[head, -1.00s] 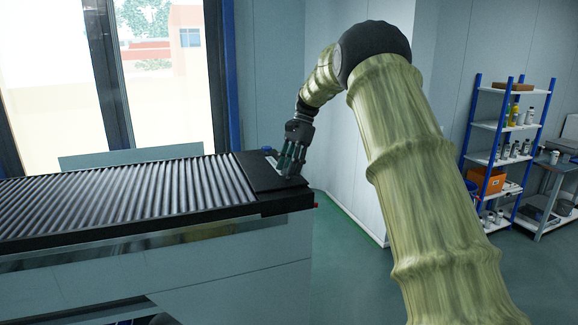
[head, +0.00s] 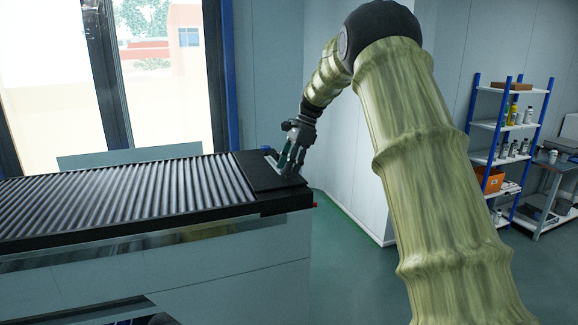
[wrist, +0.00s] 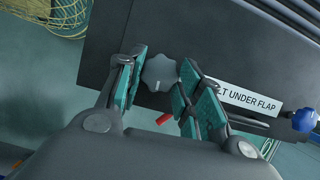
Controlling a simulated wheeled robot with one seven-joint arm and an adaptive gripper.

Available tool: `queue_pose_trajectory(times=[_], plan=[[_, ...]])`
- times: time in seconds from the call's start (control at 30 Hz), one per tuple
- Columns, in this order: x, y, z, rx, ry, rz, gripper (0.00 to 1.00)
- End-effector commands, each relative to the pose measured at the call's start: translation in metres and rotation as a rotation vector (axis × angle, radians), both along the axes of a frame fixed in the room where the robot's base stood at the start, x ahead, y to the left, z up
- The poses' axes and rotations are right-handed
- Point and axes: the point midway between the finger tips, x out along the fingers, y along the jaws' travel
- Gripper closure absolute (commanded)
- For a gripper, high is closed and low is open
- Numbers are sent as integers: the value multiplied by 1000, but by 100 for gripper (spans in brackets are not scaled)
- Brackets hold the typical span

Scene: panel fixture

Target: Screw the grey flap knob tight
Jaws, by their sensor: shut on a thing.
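The grey flap knob (wrist: 159,72), lobed at its rim, stands on the dark panel (wrist: 215,45) in the wrist view. My gripper (wrist: 162,78) has its teal-padded fingers on either side of the knob and is shut on it. In the head view my gripper (head: 287,167) reaches down to the dark plate (head: 262,178) at the right end of the roller table; the knob is hidden there by the fingers. I cannot tell how tight the knob sits.
A white label (wrist: 243,97) ending "UNDER FLAP" lies right of the fingers, partly covered. A blue knob (wrist: 305,121) is further right. A small red part (wrist: 165,118) shows below the grey knob. Rollers (head: 120,198) fill the table's left; shelves (head: 505,150) stand right.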

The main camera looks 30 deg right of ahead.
Motion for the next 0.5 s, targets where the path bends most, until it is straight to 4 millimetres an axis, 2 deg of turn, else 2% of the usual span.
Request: queue_pose_trajectory(times=[0.1,0.13,0.23,0.5], plan=[[0,-2,0,-3,0,-1,88],[0,-2,0,-3,0,0,60],[0,-1,0,-2,-1,0,42],[0,1,0,-1,0,2,42]])
